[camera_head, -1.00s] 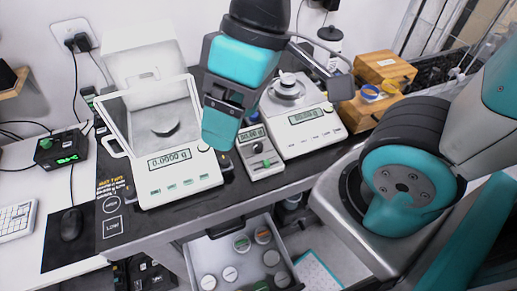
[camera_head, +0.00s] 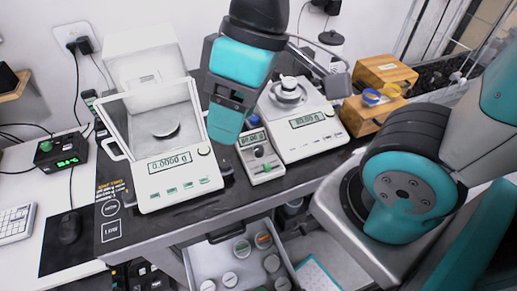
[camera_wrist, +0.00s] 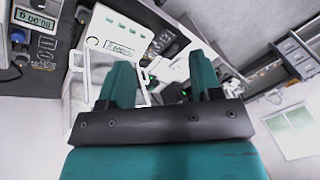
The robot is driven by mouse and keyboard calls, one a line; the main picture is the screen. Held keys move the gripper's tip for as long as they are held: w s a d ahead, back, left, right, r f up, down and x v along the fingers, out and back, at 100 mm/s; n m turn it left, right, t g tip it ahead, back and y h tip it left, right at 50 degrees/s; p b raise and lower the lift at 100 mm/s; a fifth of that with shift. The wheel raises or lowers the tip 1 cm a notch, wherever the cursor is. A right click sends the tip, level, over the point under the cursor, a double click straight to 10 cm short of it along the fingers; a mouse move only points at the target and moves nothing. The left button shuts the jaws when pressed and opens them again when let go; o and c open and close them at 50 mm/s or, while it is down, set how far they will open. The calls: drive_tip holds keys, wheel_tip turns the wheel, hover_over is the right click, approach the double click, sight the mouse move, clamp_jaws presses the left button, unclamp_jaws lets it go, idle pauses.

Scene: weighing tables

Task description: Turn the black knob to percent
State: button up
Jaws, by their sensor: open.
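A small white device (camera_head: 248,161) stands between the two balances, with a display at its top. A black knob (camera_head: 258,151) sits on its face, above a green button or knob (camera_head: 267,167). I cannot read the knob's setting. My gripper (camera_head: 224,130) hangs in the head view over the right side of the left balance, left of the small device and apart from the knob. In the wrist view its two teal fingers (camera_wrist: 161,80) are spread with nothing between them.
The left balance (camera_head: 180,188) has an open glass shield and reads 0.0000 g. A second balance (camera_head: 310,134) stands right of the small device. An open drawer (camera_head: 205,259) with several round pots juts out below the table edge.

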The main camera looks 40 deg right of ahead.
drive_tip(key=w+d+f+n+h+b, duration=0.25)
drive_tip(key=w+d+f+b, duration=0.35)
drive_tip(key=w+f+b, duration=0.35)
drive_tip(key=n+h+b, duration=0.2)
drive_tip(key=n+b, duration=0.3)
drive_tip(key=b, duration=0.4)
hover_over(259, 149)
wheel_tip(259, 149, down, 7)
drive_tip(key=shift+n+y, duration=0.25)
wheel_tip(259, 149, down, 17)
drive_tip(key=shift+w+f+b, duration=0.1)
drive_tip(key=shift+b, duration=1.1)
drive_tip(key=shift+c, duration=0.4)
drive_tip(key=c, duration=0.9)
drive_tip(key=shift+o, duration=0.2)
